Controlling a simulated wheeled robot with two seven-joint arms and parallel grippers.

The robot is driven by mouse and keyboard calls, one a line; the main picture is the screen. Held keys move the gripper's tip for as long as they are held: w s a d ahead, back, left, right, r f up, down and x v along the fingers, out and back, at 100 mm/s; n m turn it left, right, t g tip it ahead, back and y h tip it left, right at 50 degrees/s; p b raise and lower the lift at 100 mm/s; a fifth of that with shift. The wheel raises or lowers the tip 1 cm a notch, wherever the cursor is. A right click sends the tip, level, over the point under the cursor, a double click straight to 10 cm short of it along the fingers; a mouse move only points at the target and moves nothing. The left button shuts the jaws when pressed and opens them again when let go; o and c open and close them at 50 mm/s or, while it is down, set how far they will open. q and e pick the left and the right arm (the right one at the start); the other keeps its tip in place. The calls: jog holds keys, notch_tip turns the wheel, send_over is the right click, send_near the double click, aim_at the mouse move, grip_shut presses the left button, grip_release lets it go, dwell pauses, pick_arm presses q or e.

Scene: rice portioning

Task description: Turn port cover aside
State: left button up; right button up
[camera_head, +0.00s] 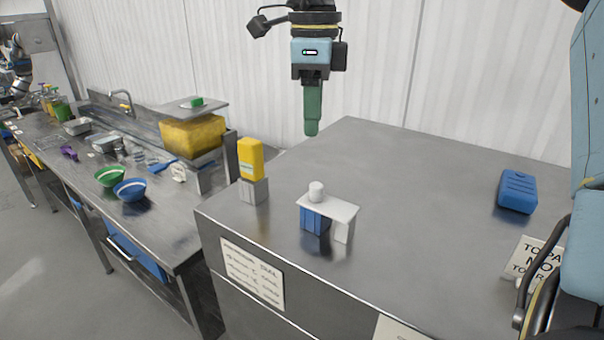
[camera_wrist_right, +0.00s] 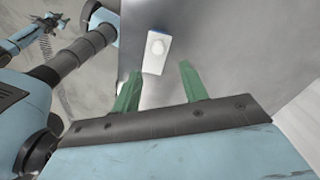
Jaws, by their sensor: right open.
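The port cover is a flat white plate (camera_head: 338,209) with a round white knob (camera_head: 316,191). It lies over a small blue block (camera_head: 315,221) and a white upright (camera_head: 342,231) on the steel cabinet top. The plate also shows in the right wrist view (camera_wrist_right: 154,66), beyond my fingertips. My right gripper (camera_head: 311,131) hangs above and behind the cover, pointing down and clear of it. In the wrist view its green fingers (camera_wrist_right: 160,80) are spread with nothing between them. What lies under the plate is mostly hidden. My left gripper is not in view.
A yellow block on a grey base (camera_head: 253,192) stands left of the cover. A blue box (camera_head: 517,191) and a sign (camera_head: 532,259) are at the right. A side counter (camera_head: 150,225) holds bowls and a yellow bin. The cabinet top (camera_head: 420,180) between cover and blue box is clear.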

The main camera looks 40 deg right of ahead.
send_over(316, 184)
jog(key=f, duration=0.5)
jog(key=shift+s, duration=0.4)
jog(key=f, duration=0.2)
jog(key=f+p, duration=0.1)
jog(key=f, duration=0.2)
jog(key=shift+w+a+f, duration=0.1)
jog(key=shift+w+f, duration=0.25)
jog(key=shift+f, duration=0.75)
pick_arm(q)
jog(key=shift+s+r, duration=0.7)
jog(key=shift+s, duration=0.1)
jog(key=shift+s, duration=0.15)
pick_arm(e)
jog(key=shift+c, duration=1.5)
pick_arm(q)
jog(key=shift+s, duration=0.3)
pick_arm(e)
grip_shut()
